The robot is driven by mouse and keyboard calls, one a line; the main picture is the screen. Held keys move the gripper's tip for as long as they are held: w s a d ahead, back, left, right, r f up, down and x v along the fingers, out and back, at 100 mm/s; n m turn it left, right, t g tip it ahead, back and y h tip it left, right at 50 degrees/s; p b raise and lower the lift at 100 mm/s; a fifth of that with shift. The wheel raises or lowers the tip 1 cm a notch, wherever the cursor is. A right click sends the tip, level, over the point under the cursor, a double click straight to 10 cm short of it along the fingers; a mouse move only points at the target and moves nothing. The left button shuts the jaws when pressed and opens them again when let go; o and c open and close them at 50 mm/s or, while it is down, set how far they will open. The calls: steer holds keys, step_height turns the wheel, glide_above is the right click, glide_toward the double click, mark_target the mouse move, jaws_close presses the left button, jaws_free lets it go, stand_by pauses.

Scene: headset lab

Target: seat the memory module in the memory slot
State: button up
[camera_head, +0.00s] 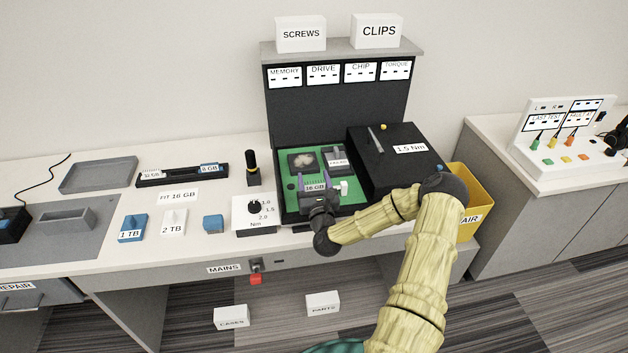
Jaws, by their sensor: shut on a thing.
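The memory module (315,186), labelled 16 GB, is at my gripper (318,194), over the front part of the green board (348,199). My gripper is shut on the module. The board lies in an open black case (284,172). Purple pieces (301,184) show beside the module; I cannot tell whether they belong to the memory slot. The slot itself is hidden by the module and my gripper, so I cannot tell whether the module sits in it or just above it.
A black box (385,150) marked 1.5 Nm stands right of the case. A module rack (181,175), a FIT 16 GB card (178,196) and drives (132,229) lie farther left. A yellow bin (473,196) is at right.

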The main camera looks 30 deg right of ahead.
steer(key=shift+f+b, duration=0.35)
steer(key=shift+f, duration=0.15)
steer(key=o, duration=1.1)
steer(key=shift+c, duration=0.2)
steer(key=shift+s+f, duration=0.1)
steer(key=shift+s, duration=0.05)
steer(key=b+v, duration=0.2)
steer(key=v, duration=1.5)
